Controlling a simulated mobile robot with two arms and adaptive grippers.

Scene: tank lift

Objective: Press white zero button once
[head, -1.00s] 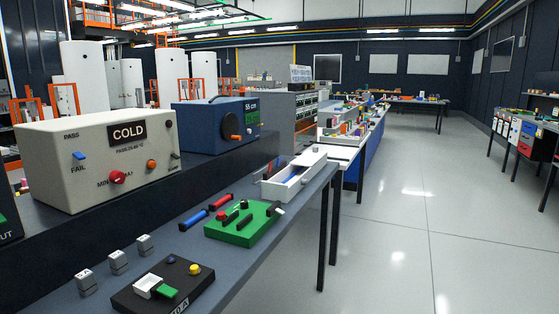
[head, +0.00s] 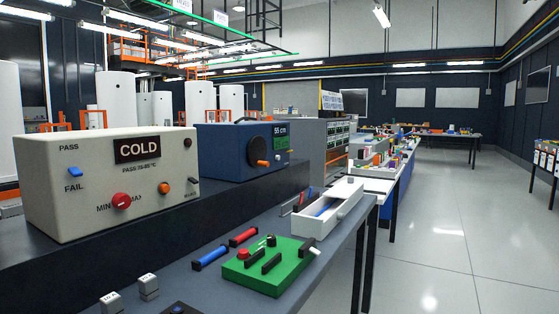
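No button marked zero can be read in the head view. A green board (head: 268,268) on the bench carries a red button, black bars and a small white piece (head: 314,248) at its right edge; I cannot tell whether this piece is the zero button. A beige box (head: 100,180) with a COLD display has a blue switch, a red knob and an orange button. A blue box (head: 232,150) behind it reads 55 cm and has an orange handle. Neither of my grippers is in view.
A white open tray (head: 318,225) stands at the bench's right edge. Red and blue rods (head: 211,257) lie left of the green board. Small grey blocks (head: 148,286) and a dark panel's edge are at the bottom. Open floor (head: 430,240) lies to the right.

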